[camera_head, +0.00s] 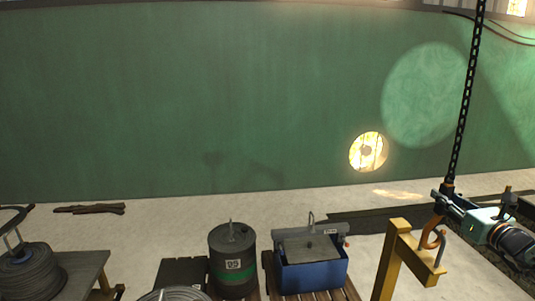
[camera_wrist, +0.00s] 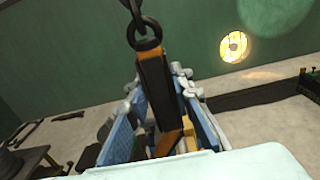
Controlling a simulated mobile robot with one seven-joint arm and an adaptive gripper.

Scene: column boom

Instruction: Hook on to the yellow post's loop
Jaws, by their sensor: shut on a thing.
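The yellow post (camera_head: 389,262) stands at the lower right of the head view, with a grey metal loop (camera_head: 441,250) standing on the end of its arm. An orange hook (camera_head: 430,238) hangs at the end of a dark chain (camera_head: 463,115), right beside the loop. The two overlap in the head view, and I cannot tell whether the hook passes through the loop. My gripper (camera_head: 446,203) is shut on the hook's dark block, above the loop. In the wrist view the block (camera_wrist: 157,88) sits between my blue fingers (camera_wrist: 165,115), below the chain's ring; the hook's tip is hidden.
A blue bin (camera_head: 312,276) and a dark drum (camera_head: 232,262) stand on pallets left of the post. A cable reel (camera_head: 30,272) sits on a table at far left. Dark bars (camera_head: 90,208) lie on the floor by the green wall.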

